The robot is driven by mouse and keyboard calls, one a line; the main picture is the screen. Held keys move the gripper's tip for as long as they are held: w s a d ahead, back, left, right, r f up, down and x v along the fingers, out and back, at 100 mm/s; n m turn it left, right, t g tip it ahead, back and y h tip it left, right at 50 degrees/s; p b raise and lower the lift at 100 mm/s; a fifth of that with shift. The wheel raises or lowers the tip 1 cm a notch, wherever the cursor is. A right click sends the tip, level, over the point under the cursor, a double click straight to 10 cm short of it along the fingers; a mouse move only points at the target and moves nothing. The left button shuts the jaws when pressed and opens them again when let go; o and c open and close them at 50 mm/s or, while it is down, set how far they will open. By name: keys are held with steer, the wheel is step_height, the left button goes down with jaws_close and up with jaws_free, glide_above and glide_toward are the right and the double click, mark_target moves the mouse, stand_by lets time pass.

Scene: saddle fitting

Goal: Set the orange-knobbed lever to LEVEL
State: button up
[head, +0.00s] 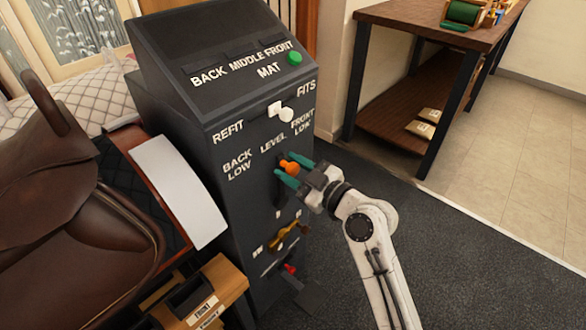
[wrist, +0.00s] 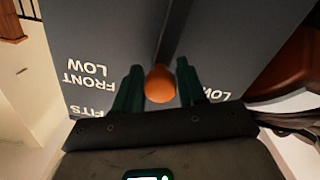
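The orange knob (head: 290,166) of the lever sits on the front of the dark cabinet, below and slightly right of the word LEVEL (head: 273,143). It also shows in the wrist view (wrist: 160,84), between the FRONT LOW label (wrist: 86,78) and part of the BACK LOW label; LEVEL is not visible there. I cannot tell the lever's exact setting. My gripper (head: 296,170) has one green finger on each side of the knob. In the wrist view (wrist: 158,88) the fingers are apart, with a small gap at the left; contact at the right is unclear.
The cabinet (head: 190,90) also carries a white REFIT/FITS switch (head: 280,110), a green button (head: 295,58), a brass handle (head: 288,235) and a red knob (head: 290,268) lower down. A brown saddle (head: 60,210) stands left. Open floor (head: 440,250) lies right.

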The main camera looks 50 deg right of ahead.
steer(key=shift+o, duration=1.4)
steer(key=shift+s, duration=0.1)
steer(key=s+b, duration=0.1)
steer(key=s, duration=0.9)
steer(key=shift+s, duration=0.3)
steer(key=shift+d, duration=0.1)
